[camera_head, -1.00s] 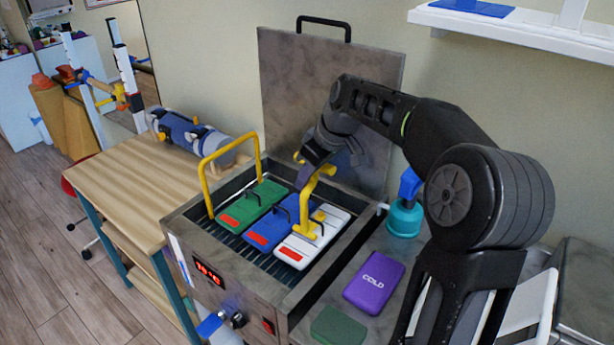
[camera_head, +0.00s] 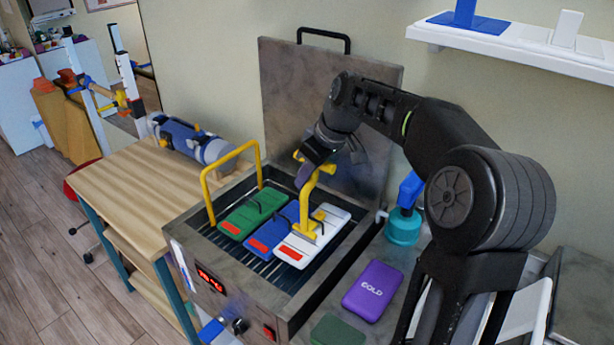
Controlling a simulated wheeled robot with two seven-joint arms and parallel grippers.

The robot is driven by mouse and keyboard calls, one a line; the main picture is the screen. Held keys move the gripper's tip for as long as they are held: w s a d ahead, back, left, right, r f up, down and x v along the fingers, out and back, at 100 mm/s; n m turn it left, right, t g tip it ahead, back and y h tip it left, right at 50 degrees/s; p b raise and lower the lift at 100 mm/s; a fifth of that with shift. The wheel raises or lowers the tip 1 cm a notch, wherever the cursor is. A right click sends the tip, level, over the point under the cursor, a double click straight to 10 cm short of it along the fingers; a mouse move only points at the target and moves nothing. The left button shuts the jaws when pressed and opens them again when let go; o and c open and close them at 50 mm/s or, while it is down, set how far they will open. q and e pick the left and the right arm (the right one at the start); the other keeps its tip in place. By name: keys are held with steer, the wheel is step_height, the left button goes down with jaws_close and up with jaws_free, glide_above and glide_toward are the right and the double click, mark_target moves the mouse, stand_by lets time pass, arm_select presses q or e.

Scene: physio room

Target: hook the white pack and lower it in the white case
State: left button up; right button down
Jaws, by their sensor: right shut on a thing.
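The white pack (camera_head: 326,221) with a red label lies rightmost in the open metal heating bath (camera_head: 296,303), beside the blue and green packs. My right gripper (camera_head: 309,174) is shut on the yellow hook tool (camera_head: 304,208), above the pack. The tool's lower end is at the white pack's top, by its handle; I cannot tell whether it is caught under the handle. A white thing (camera_head: 526,308) shows at the lower right, partly hidden by my right arm; I cannot tell if it is the white case. My left gripper is not in view.
A yellow arch (camera_head: 205,193) stands over the bath's left part, and its lid (camera_head: 290,95) is raised behind. A purple COLD pack (camera_head: 373,290), a dark green pack (camera_head: 338,331) and a teal bottle (camera_head: 404,228) are to the right. A wooden table (camera_head: 135,185) is left.

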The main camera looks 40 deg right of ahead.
steer(key=shift+r+p, duration=1.85)
steer(key=shift+r, duration=0.9)
steer(key=shift+s, duration=0.1)
steer(key=shift+s+f+b, duration=0.15)
steer(key=shift+s+b, duration=0.35)
steer(key=shift+s, duration=0.1)
steer(key=s+b, duration=0.1)
steer(key=s, duration=0.2)
steer(key=shift+s+d, duration=0.15)
steer(key=s+b, duration=0.3)
steer(key=s, duration=0.4)
steer(key=shift+s+d, duration=0.3)
steer(key=shift+s, duration=0.1)
